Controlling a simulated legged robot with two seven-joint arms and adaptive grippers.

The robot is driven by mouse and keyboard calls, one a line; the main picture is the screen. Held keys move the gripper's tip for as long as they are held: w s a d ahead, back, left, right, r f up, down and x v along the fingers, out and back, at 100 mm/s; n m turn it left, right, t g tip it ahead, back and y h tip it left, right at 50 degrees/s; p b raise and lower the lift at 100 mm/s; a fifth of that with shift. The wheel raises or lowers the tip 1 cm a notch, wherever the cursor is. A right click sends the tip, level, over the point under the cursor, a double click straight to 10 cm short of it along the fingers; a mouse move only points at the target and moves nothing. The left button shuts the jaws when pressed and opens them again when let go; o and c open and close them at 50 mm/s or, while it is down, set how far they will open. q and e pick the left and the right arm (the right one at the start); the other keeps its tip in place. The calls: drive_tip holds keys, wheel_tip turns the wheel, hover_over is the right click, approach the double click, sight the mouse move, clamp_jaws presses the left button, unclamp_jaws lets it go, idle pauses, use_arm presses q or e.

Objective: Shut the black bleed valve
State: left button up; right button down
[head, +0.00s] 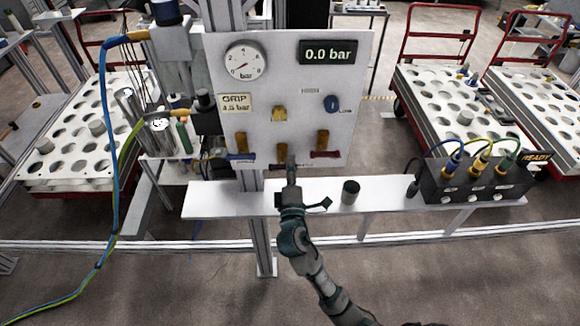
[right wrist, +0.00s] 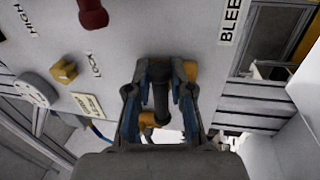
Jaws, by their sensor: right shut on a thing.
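The black bleed valve has a brass body (head: 283,151) at the bottom middle of the white panel, between the blue-handled and red-handled valves. Its black handle (right wrist: 160,92) shows between my fingers in the right wrist view, with brass showing on both sides of it. My right gripper (head: 290,163) reaches up to the panel's lower edge and is shut on that handle; it also fills the middle of the right wrist view (right wrist: 160,105). The handle's exact angle to the pipe is hard to tell, as the fingers cover part of it. My left gripper is out of view.
The panel (head: 355,80) carries a dial gauge (head: 245,62), a display (head: 330,53) reading 0.0 bar, a blue-handled valve (head: 241,157) and a red-handled valve (head: 325,154). Below, a shelf (head: 225,200) holds a dark cup (head: 350,191) and a black connector box (head: 475,182).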

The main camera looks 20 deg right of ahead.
drive_tip(key=shift+f, duration=0.3)
drive_tip(key=c, duration=1.1)
unclamp_jaws()
drive_tip(key=shift+r, duration=0.1)
drive_tip(key=shift+c, duration=0.2)
drive_tip(key=v, duration=1.2)
drive_tip(key=shift+w, duration=0.1)
